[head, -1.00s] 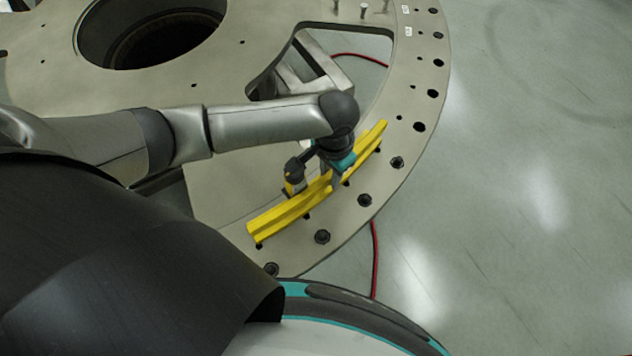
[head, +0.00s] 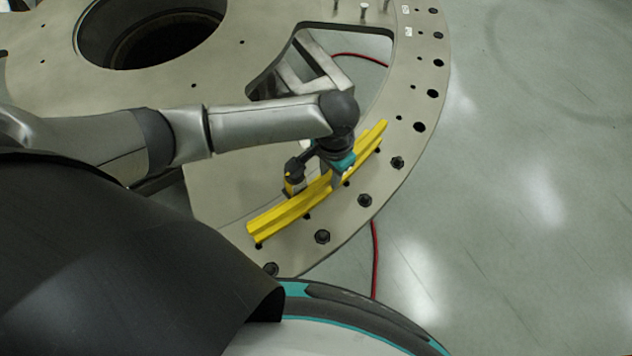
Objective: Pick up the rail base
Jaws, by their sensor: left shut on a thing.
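The rail base is a long, slightly curved yellow bar (head: 285,215) lying along the outer part of the grey turret plate (head: 222,180), inside the row of dark bolts. My left gripper (head: 334,182) points down at the middle of the bar and is shut on it. The gripper and wrist hide part of the bar's middle. I cannot see a clear gap between the bar and the plate. My right gripper is not in the head view.
Several dark bolts (head: 322,237) and holes line the plate's rim. A large round opening (head: 150,35) is at the upper left and a cutout (head: 355,72) lies behind my wrist. A red cable (head: 375,260) runs on the open floor (head: 530,200).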

